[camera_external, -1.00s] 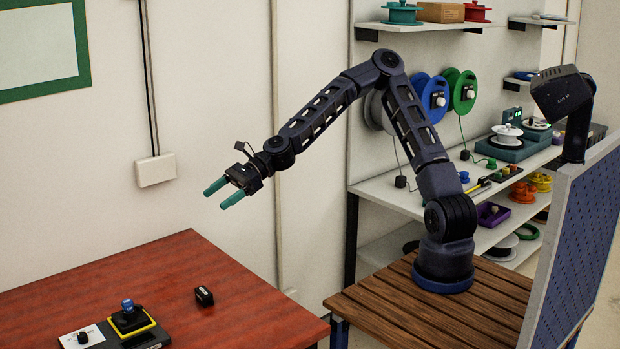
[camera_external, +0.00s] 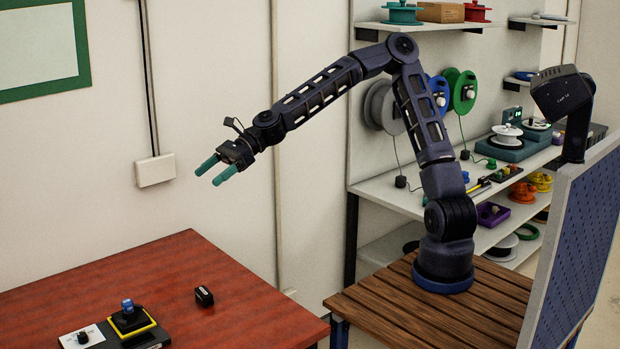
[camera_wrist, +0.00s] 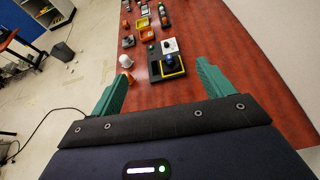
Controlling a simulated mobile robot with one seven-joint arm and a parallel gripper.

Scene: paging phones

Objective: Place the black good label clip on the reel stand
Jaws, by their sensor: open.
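A small black block (camera_external: 204,296), which may be the label clip, lies alone on the red table (camera_external: 250,310). It is not visible in the wrist view. Left of it, a dark device (camera_external: 152,339) carries a yellow-edged black piece with a blue top (camera_external: 128,306) and a white plate (camera_external: 68,341) with a small black piece. This device also shows in the wrist view (camera_wrist: 168,70). I cannot tell which thing is the reel stand. My gripper (camera_external: 206,177) is open and empty, high above the table, its green fingers apart.
Shelves (camera_external: 385,190) with spools stand behind my arm. A blue perforated panel (camera_external: 580,240) stands at right. The air around my gripper is clear.

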